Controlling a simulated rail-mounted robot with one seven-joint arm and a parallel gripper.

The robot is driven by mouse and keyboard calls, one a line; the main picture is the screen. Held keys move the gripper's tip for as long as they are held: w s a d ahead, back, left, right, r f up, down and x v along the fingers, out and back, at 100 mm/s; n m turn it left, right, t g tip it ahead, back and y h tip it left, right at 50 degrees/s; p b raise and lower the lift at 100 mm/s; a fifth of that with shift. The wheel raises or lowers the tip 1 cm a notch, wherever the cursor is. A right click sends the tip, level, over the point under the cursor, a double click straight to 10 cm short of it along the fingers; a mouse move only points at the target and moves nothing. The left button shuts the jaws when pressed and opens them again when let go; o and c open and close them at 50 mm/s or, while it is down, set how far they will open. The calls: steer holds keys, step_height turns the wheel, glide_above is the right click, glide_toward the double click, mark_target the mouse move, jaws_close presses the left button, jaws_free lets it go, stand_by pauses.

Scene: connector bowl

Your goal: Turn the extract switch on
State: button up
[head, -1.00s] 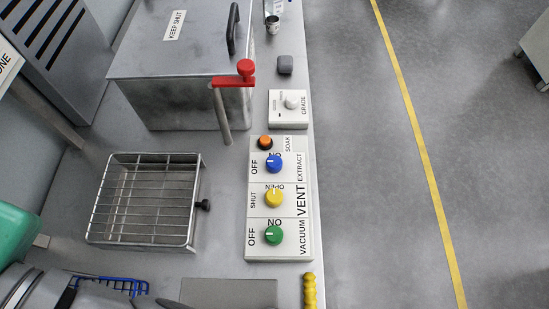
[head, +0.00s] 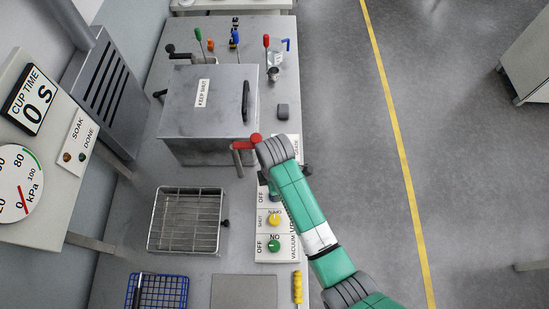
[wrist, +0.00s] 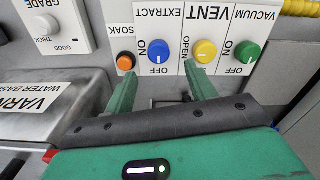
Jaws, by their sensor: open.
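The blue extract knob (wrist: 159,50) is on the white switch panel (wrist: 176,16), with ON to its left and OFF below it in the wrist view. I cannot tell its pointer's direction surely. My gripper (wrist: 160,77) is open and empty, its two green fingers spread below the knob in the wrist view. They appear apart from the knob.
The orange soak light (wrist: 125,62) and yellow vent knob (wrist: 205,51) flank the blue knob; the green vacuum knob (wrist: 247,51) is farther right. A metal box (head: 205,115) with a red handle (head: 248,143) and a wire rack (head: 187,222) stand left of my arm.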

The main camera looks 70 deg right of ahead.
step_height(320, 180, down, 8)
steer(key=shift+w+r+b, duration=0.1)
steer(key=shift+w+b, duration=0.05)
steer(key=shift+b, duration=0.35)
steer(key=c, duration=1)
